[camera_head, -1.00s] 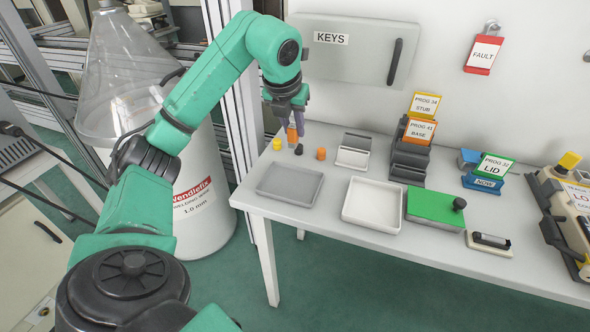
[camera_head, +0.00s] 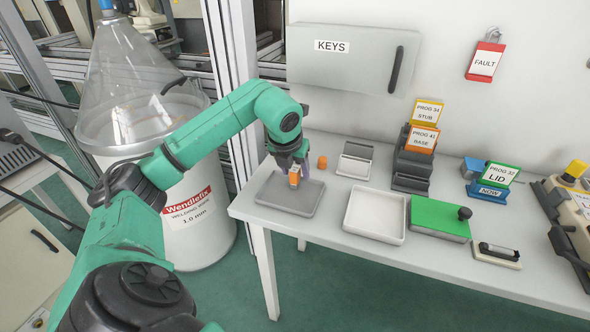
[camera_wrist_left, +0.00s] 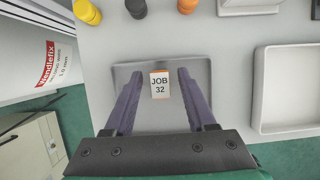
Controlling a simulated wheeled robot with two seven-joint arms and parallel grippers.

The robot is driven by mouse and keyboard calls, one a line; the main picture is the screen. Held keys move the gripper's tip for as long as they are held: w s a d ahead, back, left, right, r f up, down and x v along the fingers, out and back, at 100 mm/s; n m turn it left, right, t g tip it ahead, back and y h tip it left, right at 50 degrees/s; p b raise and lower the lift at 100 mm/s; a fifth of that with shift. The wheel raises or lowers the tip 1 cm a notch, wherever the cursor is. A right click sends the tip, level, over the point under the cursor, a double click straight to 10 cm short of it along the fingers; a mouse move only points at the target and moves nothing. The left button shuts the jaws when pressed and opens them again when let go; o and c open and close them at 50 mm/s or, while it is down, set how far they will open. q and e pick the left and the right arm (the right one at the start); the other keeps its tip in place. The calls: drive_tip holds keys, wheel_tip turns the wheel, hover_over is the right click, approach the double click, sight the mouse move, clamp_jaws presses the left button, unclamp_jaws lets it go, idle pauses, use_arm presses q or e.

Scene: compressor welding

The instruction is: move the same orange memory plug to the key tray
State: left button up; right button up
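The orange memory plug (camera_head: 294,178), with a white face reading JOB 32 in the left wrist view (camera_wrist_left: 160,84), is upright in the rear half of a shallow grey tray (camera_head: 268,201), seemingly on its floor. The tray also shows in the left wrist view (camera_wrist_left: 125,73). My left gripper (camera_head: 292,172) points down over this tray, its purple fingers on either side of the plug. The left wrist view shows a gap between the plug and each finger (camera_wrist_left: 160,78), so the gripper looks open around it. My right gripper is not in view.
Another orange plug (camera_head: 322,162), a black one (camera_wrist_left: 136,8) and a yellow one (camera_wrist_left: 87,11) stand behind the tray. A white tray (camera_head: 348,222) and a green-topped block (camera_head: 438,222) are to the right. The KEYS cabinet (camera_head: 355,65) is on the wall.

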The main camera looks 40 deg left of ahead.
use_arm(q)
drive_tip(key=shift+r, duration=0.1)
drive_tip(key=shift+r, duration=0.3)
drive_tip(key=p+v, duration=0.1)
drive_tip(key=v, duration=1)
drive_tip(key=shift+r, duration=0.15)
drive_tip(key=shift+s+d, duration=0.15)
drive_tip(key=shift+s, duration=0.05)
